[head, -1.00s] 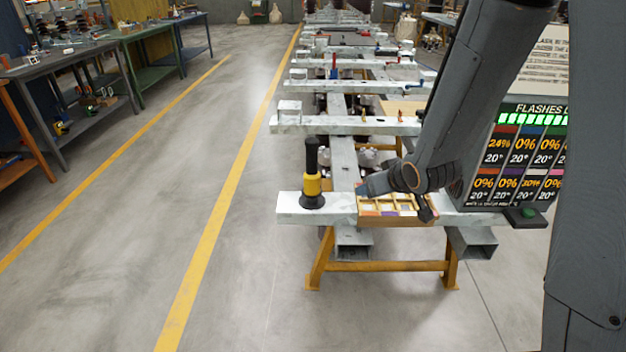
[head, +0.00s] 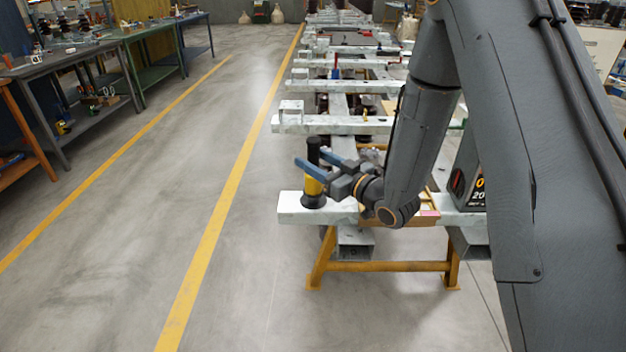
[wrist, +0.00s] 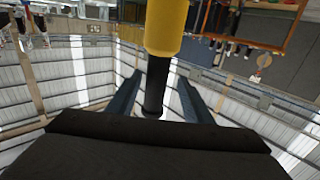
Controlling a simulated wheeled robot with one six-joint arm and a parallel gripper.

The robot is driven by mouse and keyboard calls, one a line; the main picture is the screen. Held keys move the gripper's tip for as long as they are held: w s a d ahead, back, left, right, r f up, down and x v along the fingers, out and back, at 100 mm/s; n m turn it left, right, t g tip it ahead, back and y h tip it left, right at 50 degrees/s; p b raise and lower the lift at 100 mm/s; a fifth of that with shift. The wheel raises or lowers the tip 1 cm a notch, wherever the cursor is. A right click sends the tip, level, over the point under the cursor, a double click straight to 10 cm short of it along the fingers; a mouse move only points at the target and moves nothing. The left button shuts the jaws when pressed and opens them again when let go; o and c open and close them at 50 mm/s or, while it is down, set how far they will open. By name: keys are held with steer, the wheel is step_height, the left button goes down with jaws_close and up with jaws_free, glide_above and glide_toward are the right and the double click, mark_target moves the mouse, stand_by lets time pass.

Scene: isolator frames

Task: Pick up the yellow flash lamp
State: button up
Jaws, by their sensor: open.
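The yellow flash lamp (head: 312,187) stands upright on the left end of the pale front beam (head: 287,207). It has a black top and a flared black base. My gripper (head: 308,168) is open, with its blue fingers reaching left to the lamp's upper part. In the wrist view, the lamp's yellow body (wrist: 166,25) and black stem (wrist: 155,85) show between the two open fingers (wrist: 155,95). The fingers stand apart from the stem on both sides there. My gripper and arm hide part of the lamp's right side in the head view.
A compartmented tray (head: 427,213) lies on the beam to the right, partly hidden by my arm. A dark display box (head: 468,180) stands further right. More pale beams (head: 330,124) run behind. The floor to the left is clear up to the workbenches (head: 70,70).

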steer(key=x, duration=0.1)
steer(key=p+x, duration=0.1)
steer(key=x, duration=0.3)
steer(key=shift+w+d+r, duration=0.15)
steer(key=shift+d+r, duration=0.05)
steer(key=shift+r, duration=0.05)
steer(key=shift+c, duration=0.3)
jaws_close()
stand_by(0.8)
steer(key=shift+r, duration=0.1)
